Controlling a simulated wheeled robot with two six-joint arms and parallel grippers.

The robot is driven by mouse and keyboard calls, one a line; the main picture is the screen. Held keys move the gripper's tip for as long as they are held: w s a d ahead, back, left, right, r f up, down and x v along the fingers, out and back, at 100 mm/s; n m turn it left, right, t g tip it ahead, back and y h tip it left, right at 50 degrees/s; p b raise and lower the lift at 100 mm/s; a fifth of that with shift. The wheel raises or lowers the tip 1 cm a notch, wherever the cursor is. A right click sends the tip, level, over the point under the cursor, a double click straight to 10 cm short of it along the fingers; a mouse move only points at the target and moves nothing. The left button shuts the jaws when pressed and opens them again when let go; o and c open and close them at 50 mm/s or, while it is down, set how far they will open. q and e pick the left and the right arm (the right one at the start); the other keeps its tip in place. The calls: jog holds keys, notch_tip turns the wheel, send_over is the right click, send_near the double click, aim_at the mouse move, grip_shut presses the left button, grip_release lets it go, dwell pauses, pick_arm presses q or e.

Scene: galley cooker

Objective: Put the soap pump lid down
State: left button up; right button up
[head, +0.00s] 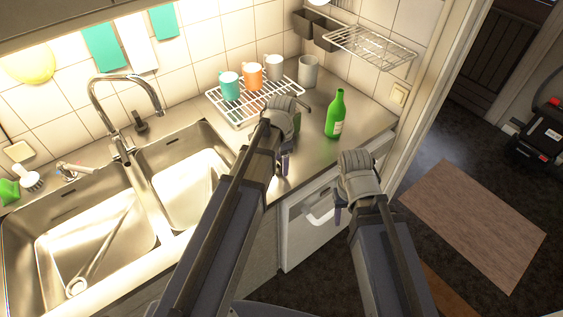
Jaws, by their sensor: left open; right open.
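Behind my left gripper (284,162), a dark green body (297,121) and a dark spout-like part (304,104) show on the counter. They look like a soap pump, but my wrist hides most of it. I cannot tell whether its lid is up or down. My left gripper is open over the counter near its front edge, its fingers partly hidden by my own arm. My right gripper (341,212) is open and empty in front of the counter, below and right of the green bottle.
A green bottle (336,114) stands upright on the counter (372,118). A wire rack (237,113) holds teal, orange and white mugs; a grey cup (308,71) stands beside it. The double sink (118,250) and tall faucet (124,79) are at left. A white-fronted appliance (306,238) is below.

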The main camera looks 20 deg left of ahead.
pick_arm(q)
jog(key=shift+r, duration=0.1)
notch_tip(320, 180, up, 12)
jog(key=p, duration=1.2)
jog(key=s+d+n+y, duration=0.1)
jog(key=s+d+n, duration=0.5)
jog(key=s+d, duration=0.4)
jog(key=s, duration=0.4)
jog(key=shift+s+d+n, duration=0.15)
jog(key=shift+s+n, duration=0.05)
jog(key=shift+n, duration=0.2)
jog(key=shift+r, duration=0.1)
notch_tip(320, 180, down, 6)
jog(key=b, duration=0.6)
jog(key=shift+f, duration=0.2)
